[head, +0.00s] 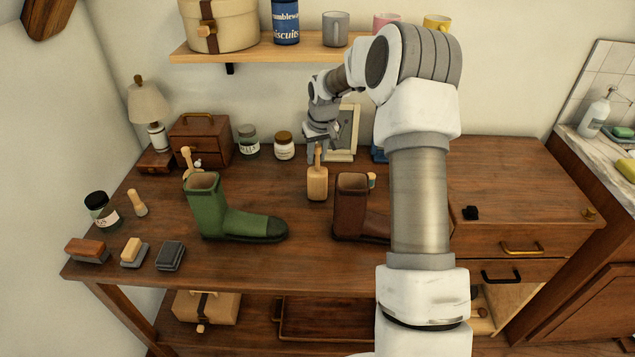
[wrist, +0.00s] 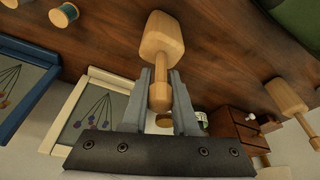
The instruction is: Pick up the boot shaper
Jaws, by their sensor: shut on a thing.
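The boot shaper (head: 317,184) is a pale wooden block with a slim knobbed handle, behind and between the two boots in the head view. It shows at the top centre of the wrist view (wrist: 162,40). My gripper (head: 318,150) comes down on it from above and is shut on the handle, with one finger on each side in the wrist view (wrist: 160,78). I cannot tell if the block touches the table. A similar wooden handled piece (head: 187,160) shows by the green boot (head: 219,218), and in the wrist view (wrist: 286,97).
A brown boot (head: 350,195) stands just in front of the shaper, partly behind my arm. A picture frame (head: 347,140) and jars (head: 284,147) stand behind. A wooden box (head: 202,140) is at the back left. Brushes (head: 133,252) lie front left. A shelf (head: 270,48) hangs above.

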